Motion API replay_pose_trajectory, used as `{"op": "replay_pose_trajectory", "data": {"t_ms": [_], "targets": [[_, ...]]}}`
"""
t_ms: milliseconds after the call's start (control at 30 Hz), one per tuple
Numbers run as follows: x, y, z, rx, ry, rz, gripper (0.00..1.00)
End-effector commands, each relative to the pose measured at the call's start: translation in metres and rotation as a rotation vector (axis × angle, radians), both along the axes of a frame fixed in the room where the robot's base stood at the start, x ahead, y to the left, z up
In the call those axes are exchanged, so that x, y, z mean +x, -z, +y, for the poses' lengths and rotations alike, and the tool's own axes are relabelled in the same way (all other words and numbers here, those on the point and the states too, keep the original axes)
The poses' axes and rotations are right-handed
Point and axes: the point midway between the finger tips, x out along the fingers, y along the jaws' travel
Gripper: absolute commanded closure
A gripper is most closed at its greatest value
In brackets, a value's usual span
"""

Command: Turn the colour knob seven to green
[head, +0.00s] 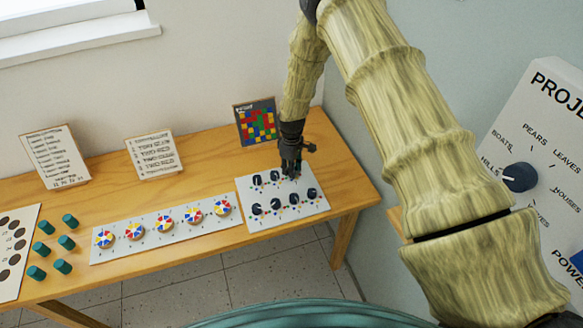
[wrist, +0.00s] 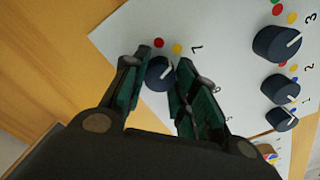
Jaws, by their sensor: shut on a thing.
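A small dark blue round knob (wrist: 158,74), with a label (wrist: 196,48) that looks like a 7 beside it, stands on the white knob board (wrist: 125,37). My gripper (wrist: 163,68) has one finger on each side of this knob and is shut on it. A short white mark on the knob points up and right in the wrist view. A red dot (wrist: 159,43) and a yellow dot (wrist: 177,48) show beside the knob; a green dot for it is not visible. In the head view my gripper (head: 290,168) is over the board's back row and hides the knob.
Other dark knobs stand close by on the board, including one labelled 3 (wrist: 277,43) and one labelled 2 (wrist: 280,88). A strip with colour wheels (head: 165,222) lies left. A coloured grid picture (head: 256,122) stands behind on the wooden table (head: 205,165).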

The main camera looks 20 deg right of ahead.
Motion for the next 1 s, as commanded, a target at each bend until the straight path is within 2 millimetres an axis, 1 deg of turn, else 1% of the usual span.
{"op": "replay_pose_trajectory", "data": {"t_ms": [233, 467, 667, 1000], "targets": [[0.0004, 0.0007, -0.0002, -0.001, 0.021, -0.001, 0.96], [-0.0001, 0.003, -0.0001, -0.001, 0.125, 0.001, 0.96], [0.0006, 0.0035, -0.0002, -0.001, 0.288, -0.001, 0.96], [0.0002, 0.0029, -0.0001, -0.001, 0.612, 0.0, 0.96]]}}
